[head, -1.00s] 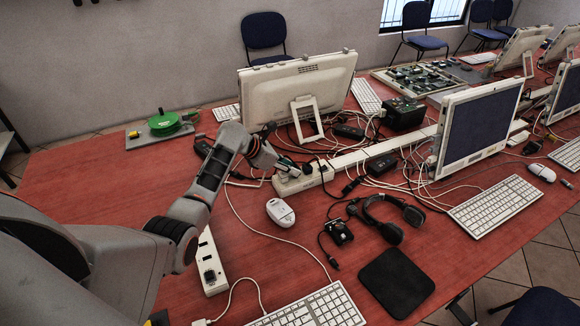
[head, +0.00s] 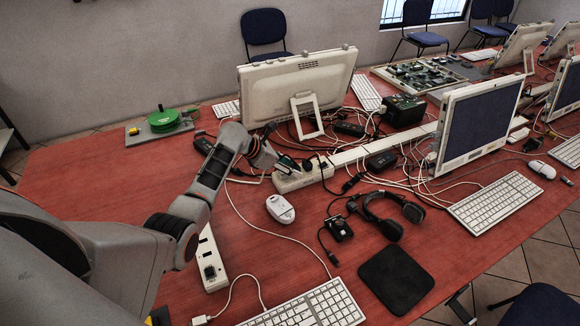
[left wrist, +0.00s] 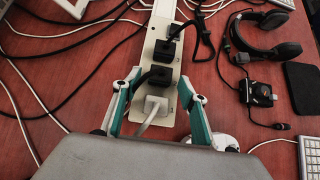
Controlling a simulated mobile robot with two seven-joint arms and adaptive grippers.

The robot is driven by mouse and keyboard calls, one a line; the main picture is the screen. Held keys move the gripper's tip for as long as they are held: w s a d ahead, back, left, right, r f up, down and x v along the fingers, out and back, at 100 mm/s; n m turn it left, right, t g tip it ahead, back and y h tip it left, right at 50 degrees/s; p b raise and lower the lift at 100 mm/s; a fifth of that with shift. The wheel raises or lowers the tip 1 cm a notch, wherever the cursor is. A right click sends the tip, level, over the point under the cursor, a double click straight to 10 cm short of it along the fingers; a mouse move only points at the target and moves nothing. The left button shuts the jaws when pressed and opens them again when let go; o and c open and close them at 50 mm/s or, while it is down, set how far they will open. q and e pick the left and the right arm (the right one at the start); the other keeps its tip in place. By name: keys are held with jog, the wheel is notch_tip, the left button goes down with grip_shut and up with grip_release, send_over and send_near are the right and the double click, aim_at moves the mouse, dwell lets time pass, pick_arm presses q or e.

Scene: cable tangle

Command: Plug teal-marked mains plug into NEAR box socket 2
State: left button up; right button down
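My left gripper (head: 284,163) is over the near end of a long white socket strip (head: 290,183). In the left wrist view its teal-sided fingers (left wrist: 160,88) are spread on both sides of this strip (left wrist: 163,20), with gaps to the plugs between them. A white plug (left wrist: 156,104) sits at the strip's near end, with a black plug (left wrist: 158,77) beyond it and another black plug (left wrist: 164,48) further along. A separate white socket box (head: 210,252) lies nearer, beside my arm. I cannot make out a teal mark on any plug. My right gripper is not in view.
A white mouse (head: 280,209), headset (head: 386,212), small black device (head: 339,229) and black pad (head: 396,279) lie to the right. A monitor (head: 296,84) stands behind the strip. Loose cables cross the table. Bare red table (head: 90,190) shows at the left.

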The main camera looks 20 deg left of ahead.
pick_arm(q)
jog(key=v, duration=1.2)
